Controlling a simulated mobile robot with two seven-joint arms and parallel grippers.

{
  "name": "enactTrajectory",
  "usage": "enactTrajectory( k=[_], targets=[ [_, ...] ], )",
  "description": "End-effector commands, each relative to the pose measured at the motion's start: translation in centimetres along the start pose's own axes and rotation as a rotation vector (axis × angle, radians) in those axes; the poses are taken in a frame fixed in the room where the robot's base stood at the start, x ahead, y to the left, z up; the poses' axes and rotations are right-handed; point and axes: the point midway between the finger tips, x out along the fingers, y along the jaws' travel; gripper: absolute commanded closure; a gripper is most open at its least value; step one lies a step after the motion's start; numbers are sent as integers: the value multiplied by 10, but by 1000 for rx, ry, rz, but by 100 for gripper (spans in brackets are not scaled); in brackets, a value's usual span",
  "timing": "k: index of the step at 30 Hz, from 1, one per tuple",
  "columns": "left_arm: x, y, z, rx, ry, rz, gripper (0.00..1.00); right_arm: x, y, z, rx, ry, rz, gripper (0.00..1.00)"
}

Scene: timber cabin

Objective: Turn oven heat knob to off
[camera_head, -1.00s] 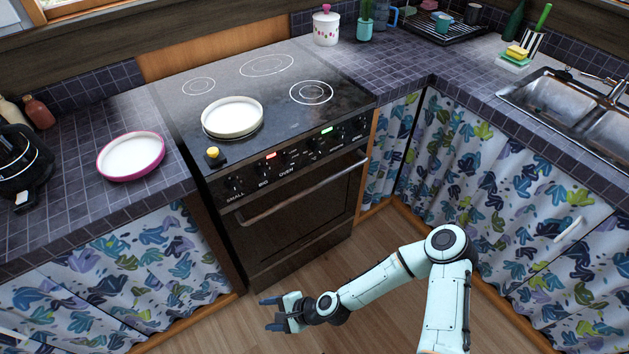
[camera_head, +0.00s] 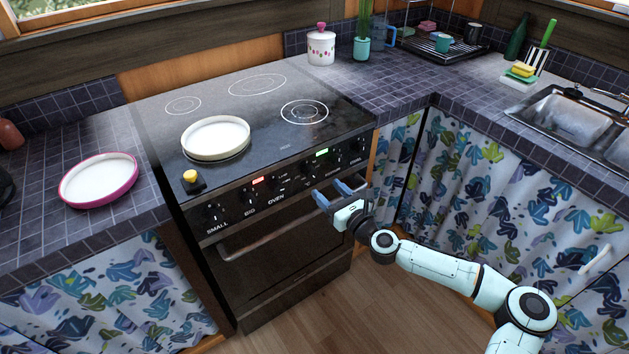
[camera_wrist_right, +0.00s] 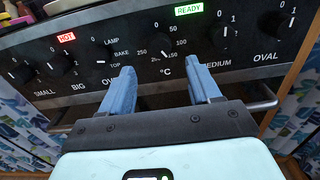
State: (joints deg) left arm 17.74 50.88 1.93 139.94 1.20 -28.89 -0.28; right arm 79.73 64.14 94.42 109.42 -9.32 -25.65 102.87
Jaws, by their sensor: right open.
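The oven heat knob (camera_wrist_right: 166,44) is the dark knob on the black front panel, ringed by temperature numbers with °C below it. It is small in the head view (camera_head: 307,169); I cannot clearly tell its setting. My right gripper (camera_head: 332,192) is open and empty in front of the panel, a little below and right of this knob in the head view. In the wrist view its two blue fingers (camera_wrist_right: 163,78) point at the panel, one on each side below the knob, which shows between and beyond the tips. Contact is not visible. My left gripper is out of view.
Neighbouring knobs are the lamp/bake/top knob (camera_wrist_right: 103,53) on the left and the medium knob (camera_wrist_right: 223,34) on the right. The oven handle (camera_head: 265,233) runs below the panel. A white pan (camera_head: 216,138) and a yellow-topped timer (camera_head: 191,180) stand on the stove.

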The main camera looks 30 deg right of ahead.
Motion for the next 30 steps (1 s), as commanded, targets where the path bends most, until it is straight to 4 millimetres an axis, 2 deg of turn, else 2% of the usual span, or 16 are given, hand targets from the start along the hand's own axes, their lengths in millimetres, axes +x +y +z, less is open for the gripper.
enactTrajectory(
  k=[3, 9, 15, 23, 24, 28, 29, 30],
  targets=[
    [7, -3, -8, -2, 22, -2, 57, 27, 1, -2, -3, 0, 2, 38],
    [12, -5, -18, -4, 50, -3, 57, 57, 1, -1, -1, 1, 2, 38],
    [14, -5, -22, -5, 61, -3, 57, 69, 1, -1, -2, 1, 1, 38],
    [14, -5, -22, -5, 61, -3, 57, 70, 0, -1, -1, 2, 1, 38],
    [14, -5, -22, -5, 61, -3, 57, 70, 0, -1, -1, 2, 1, 44],
    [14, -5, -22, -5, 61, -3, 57, 70, 1, -1, -1, 2, 1, 87],
    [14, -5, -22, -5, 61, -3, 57, 70, 1, -1, -1, 2, 1, 94],
    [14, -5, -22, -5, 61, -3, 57, 70, 1, -1, -1, 2, 1, 94]
  ],
)
